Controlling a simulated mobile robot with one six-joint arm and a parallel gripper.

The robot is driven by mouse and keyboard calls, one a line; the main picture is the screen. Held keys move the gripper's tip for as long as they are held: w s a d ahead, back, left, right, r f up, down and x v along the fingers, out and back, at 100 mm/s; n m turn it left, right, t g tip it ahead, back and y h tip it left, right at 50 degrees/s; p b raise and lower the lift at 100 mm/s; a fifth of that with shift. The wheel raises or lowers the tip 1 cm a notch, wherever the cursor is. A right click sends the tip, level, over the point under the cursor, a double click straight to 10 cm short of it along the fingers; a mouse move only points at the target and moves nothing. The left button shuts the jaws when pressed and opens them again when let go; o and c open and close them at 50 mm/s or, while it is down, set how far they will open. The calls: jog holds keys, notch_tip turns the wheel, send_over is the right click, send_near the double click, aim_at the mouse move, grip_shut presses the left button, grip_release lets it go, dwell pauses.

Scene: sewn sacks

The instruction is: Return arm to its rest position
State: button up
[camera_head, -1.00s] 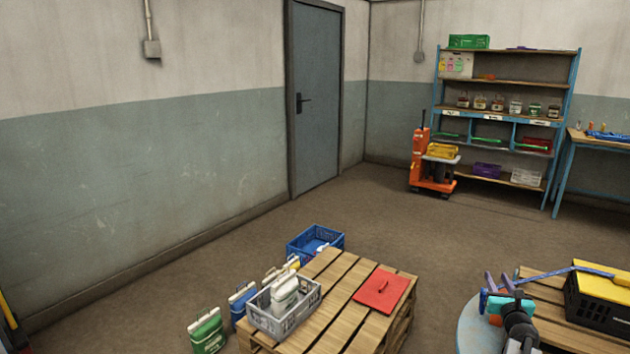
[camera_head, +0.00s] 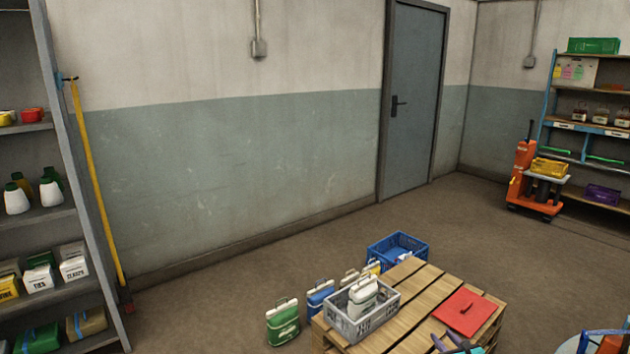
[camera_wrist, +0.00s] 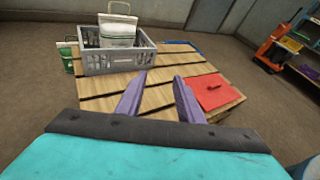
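My gripper (camera_wrist: 157,98) shows in the wrist view with its two purple fingers apart and nothing between them. It is above the near side of a wooden pallet stack (camera_wrist: 160,73). In the head view the fingers (camera_head: 453,342) show at the bottom edge, in front of the pallet (camera_head: 418,312). The rest of my arm is mostly out of that view. A grey crate (camera_head: 372,322) holding a white-and-green sack (camera_head: 362,298) stands on the pallet's left part. A red flat panel with a handle (camera_head: 464,312) lies on its right part.
A blue crate (camera_head: 398,246) stands behind the pallet. Green (camera_head: 283,322) and blue (camera_head: 320,298) sacks stand on the floor left of it. A grey shelf (camera_head: 62,205) is at far left. An orange stacker (camera_head: 530,180) stands at back right. The floor between is clear.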

jog(key=s+a+f+n+g+y, duration=0.2)
jog(key=s+a+f+n, duration=0.25)
jog(key=a, duration=0.65)
jog(key=s+a+f+n+g+y, duration=0.2)
jog(key=s+a+f+n+g, duration=0.15)
jog(key=a+f, duration=0.45)
jog(key=s+a+f+n+g+y, duration=0.25)
jog(key=s+a+n, duration=0.25)
jog(key=a, duration=0.8)
jog(key=s+a+f+n+g+h, duration=0.1)
jog(key=s+a+f+n+g, duration=0.2)
jog(key=s, duration=0.5)
jog(key=s+a+f+n+g+h+p, duration=0.1)
jog(key=s+a+f+n+g, duration=0.15)
jog(key=s+n, duration=0.35)
jog(key=s+a+f+n+g, duration=0.15)
jog(key=s+f, duration=0.25)
jog(key=s, duration=0.5)
jog(key=s+d+r+n+g+h, duration=0.1)
jog(key=s+d+n+g+h, duration=0.3)
jog(key=s+d+n, duration=0.6)
jog(key=shift+s+g+h, duration=0.2)
jog(key=shift+g+h, duration=0.2)
jog(key=shift+h, duration=0.15)
jog(key=shift+r+n, duration=0.1)
jog(key=shift+n, duration=0.15)
